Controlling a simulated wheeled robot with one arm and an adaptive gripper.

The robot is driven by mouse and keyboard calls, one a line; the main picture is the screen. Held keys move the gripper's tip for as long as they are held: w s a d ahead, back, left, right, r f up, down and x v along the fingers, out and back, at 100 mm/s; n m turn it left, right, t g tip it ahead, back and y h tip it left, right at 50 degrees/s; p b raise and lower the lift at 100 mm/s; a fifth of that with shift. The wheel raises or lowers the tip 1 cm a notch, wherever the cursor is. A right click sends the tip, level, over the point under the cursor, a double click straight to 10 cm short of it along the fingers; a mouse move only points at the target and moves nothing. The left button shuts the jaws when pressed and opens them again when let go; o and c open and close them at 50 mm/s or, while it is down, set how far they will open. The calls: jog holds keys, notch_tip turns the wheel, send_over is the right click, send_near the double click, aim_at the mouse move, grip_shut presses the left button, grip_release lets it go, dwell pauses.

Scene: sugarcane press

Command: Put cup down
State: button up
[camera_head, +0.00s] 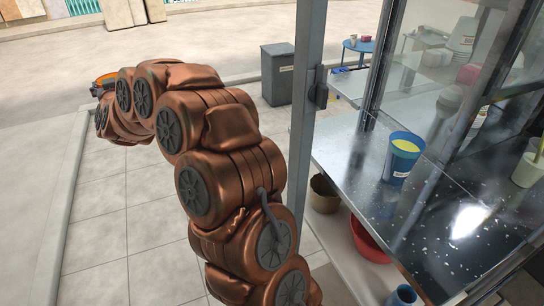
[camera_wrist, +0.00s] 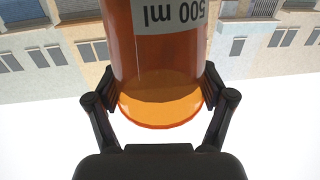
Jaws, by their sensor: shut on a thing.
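An orange cup (camera_wrist: 155,60) with a white "500 ml" label fills the upper middle of the wrist view, its lettering upside down there. My gripper (camera_wrist: 160,92) has one dark finger against each side of the cup and is shut on it. In the head view a small orange patch of the cup (camera_head: 106,79) shows at the far end of my copper-coloured arm, out to the left over the pavement. My arm hides most of it, and the fingers cannot be made out there.
A dark, glossy counter (camera_head: 445,240) stands at the right behind a metal post (camera_head: 306,110). A blue cup with yellow contents (camera_head: 403,157) stands on it. Below are a red bowl (camera_head: 368,243) and a brown pot (camera_head: 323,194). A grey bin (camera_head: 278,75) stands behind. Tiled pavement at left is clear.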

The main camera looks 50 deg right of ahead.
jog(key=s+d+r+m+g+h, duration=0.2)
jog(key=s+d+m+g+h, duration=0.15)
jog(key=d, duration=0.55)
jog(key=s+d+r+m+g+h, duration=0.1)
jog(key=s+d+m+g+h, duration=0.25)
jog(key=d, duration=0.65)
jog(key=s+d+r+m+g+h, duration=0.25)
jog(key=s+d+g, duration=0.25)
jog(key=d, duration=0.4)
jog(key=s+d+f+m+g, duration=0.2)
jog(key=s+d+m+g, duration=0.1)
jog(key=s, duration=0.4)
jog(key=s+d+f+m+g+y, duration=0.1)
jog(key=s+d+f+m+g, duration=0.1)
jog(key=s+d+g, duration=0.3)
jog(key=s+d+f+m+g+b, duration=0.1)
jog(key=s+d+m+g, duration=0.3)
jog(key=s, duration=0.4)
jog(key=shift+s+f+m+g, duration=0.3)
jog(key=shift+f+m+g, duration=0.15)
jog(key=shift+f+g, duration=0.4)
jog(key=s+p, duration=0.2)
jog(key=s, duration=1.7)
notch_tip(320, 180, down, 7)
jog(key=s+p, duration=0.1)
jog(key=shift+p, duration=0.4)
jog(key=shift+f+y, duration=0.15)
jog(key=shift+y, duration=0.1)
